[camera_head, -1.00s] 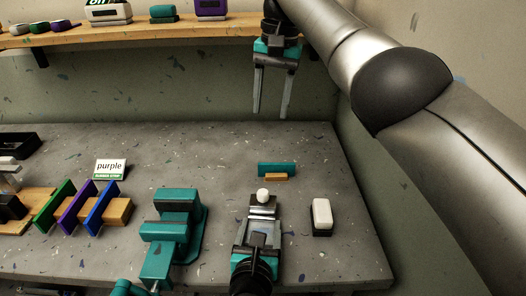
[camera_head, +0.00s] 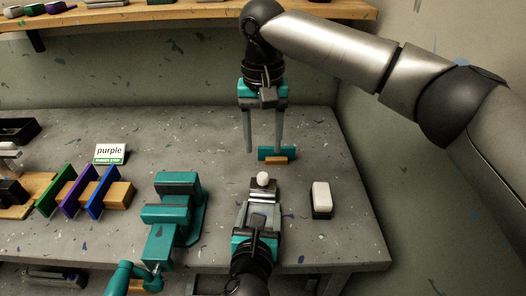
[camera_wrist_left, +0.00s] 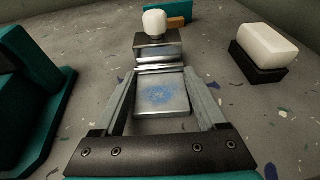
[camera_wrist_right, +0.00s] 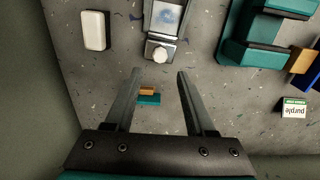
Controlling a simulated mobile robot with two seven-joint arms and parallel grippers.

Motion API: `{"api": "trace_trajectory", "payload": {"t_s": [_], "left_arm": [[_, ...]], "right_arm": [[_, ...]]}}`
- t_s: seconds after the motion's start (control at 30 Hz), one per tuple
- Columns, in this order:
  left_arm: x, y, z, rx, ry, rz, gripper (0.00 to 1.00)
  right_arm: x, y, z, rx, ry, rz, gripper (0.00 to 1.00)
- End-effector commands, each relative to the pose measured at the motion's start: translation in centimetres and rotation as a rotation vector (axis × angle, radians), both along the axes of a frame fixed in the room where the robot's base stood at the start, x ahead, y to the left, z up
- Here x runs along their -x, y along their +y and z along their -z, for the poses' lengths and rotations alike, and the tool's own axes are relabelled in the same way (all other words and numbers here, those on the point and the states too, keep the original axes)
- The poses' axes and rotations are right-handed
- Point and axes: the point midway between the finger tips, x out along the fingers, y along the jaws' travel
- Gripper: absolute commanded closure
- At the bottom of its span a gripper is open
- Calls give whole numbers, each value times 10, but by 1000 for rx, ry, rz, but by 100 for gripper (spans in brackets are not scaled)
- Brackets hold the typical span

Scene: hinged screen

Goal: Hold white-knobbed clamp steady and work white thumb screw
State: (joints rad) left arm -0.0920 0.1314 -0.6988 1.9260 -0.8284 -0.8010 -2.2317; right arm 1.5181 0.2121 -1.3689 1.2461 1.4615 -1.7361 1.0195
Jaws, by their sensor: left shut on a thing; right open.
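The white-knobbed clamp (camera_head: 264,190) is a metal block on the bench with a flat metal plate (camera_wrist_left: 162,97). Its white thumb screw (camera_head: 263,179) stands on top; it also shows in the left wrist view (camera_wrist_left: 155,23) and the right wrist view (camera_wrist_right: 160,54). My left gripper (camera_head: 262,215) is shut on the clamp, a finger on each side of its plate. My right gripper (camera_head: 264,152) is open and empty, pointing down above the bench behind the clamp. In the right wrist view, the screw lies beyond the fingertips (camera_wrist_right: 159,72).
A teal vise (camera_head: 172,215) stands left of the clamp. A white-topped block (camera_head: 321,198) sits to the right. A teal-and-orange piece (camera_head: 276,154) lies behind the clamp. Green, purple and blue plates (camera_head: 78,192) and a "purple" sign (camera_head: 109,152) are further left.

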Motion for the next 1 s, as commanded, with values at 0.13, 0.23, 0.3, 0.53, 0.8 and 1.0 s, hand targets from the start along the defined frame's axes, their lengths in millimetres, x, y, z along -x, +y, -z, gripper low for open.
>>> {"api": "trace_trajectory", "payload": {"t_s": [0.13, 0.23, 0.3, 0.53, 0.8, 1.0], "left_arm": [[0, 0, 0, 0, -1, 0, 100], [0, 0, 0, 0, -1, 0, 100], [0, 0, 0, 0, -1, 0, 100], [0, 0, 0, 0, -1, 0, 100], [0, 0, 0, 0, -1, 0, 100], [0, 0, 0, 0, -1, 0, 100]], "right_arm": [[0, -1, 18, 1, 2, 1, 45], [0, -1, 32, 2, 1, 1, 45], [0, -1, 43, 2, 1, 1, 45], [0, -1, 77, 2, 0, 3, 45], [-1, 0, 83, -1, -2, 2, 69], [-1, 0, 83, 0, -2, 2, 91]]}}
